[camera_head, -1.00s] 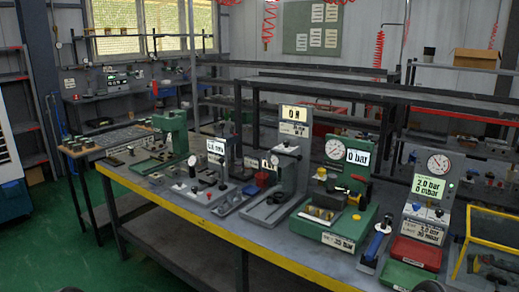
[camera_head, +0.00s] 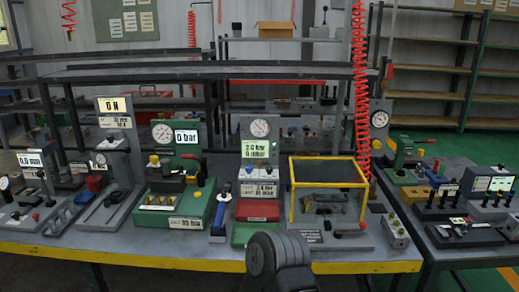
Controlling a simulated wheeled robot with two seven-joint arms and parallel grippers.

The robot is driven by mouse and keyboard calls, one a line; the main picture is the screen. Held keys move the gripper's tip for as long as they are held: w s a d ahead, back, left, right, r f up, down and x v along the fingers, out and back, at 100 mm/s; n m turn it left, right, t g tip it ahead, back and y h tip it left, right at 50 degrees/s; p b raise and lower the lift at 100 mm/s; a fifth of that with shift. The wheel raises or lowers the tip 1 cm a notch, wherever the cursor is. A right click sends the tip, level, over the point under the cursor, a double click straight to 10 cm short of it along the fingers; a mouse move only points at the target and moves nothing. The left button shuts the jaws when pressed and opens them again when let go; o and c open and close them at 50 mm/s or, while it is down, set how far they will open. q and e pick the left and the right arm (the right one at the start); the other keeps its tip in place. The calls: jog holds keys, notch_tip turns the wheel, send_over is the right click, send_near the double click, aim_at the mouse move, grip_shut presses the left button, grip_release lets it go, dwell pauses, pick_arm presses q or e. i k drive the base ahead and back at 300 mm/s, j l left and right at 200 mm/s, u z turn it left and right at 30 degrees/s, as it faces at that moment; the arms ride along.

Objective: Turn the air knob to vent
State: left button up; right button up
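Near the middle of the bench stands a grey test station (camera_head: 258,150) with a round gauge and a lit green display reading about 2.0 bar and 0 mbar. I cannot read any vent mark on a knob, so I cannot tell which is the air knob. A dark ribbed part of my own arm shows at the bottom middle, in front of the bench edge. Neither gripper's fingers are in view.
A yellow-framed guard box (camera_head: 328,190) stands right of the station. Left of it are a blue-handled tool (camera_head: 220,216) and a green gauge station (camera_head: 178,190) reading 0 bar. A red coiled hose (camera_head: 361,100) hangs behind. Another bench with more fixtures is at right.

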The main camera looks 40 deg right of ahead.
aim_at(268, 170)
jog(key=z, duration=1.25)
jog(key=i+j, duration=0.1)
jog(key=j, duration=0.35)
jog(key=i+j, duration=0.1)
jog(key=j, duration=0.3)
jog(key=i+j, duration=0.1)
jog(key=j, duration=0.35)
jog(key=z, duration=0.8)
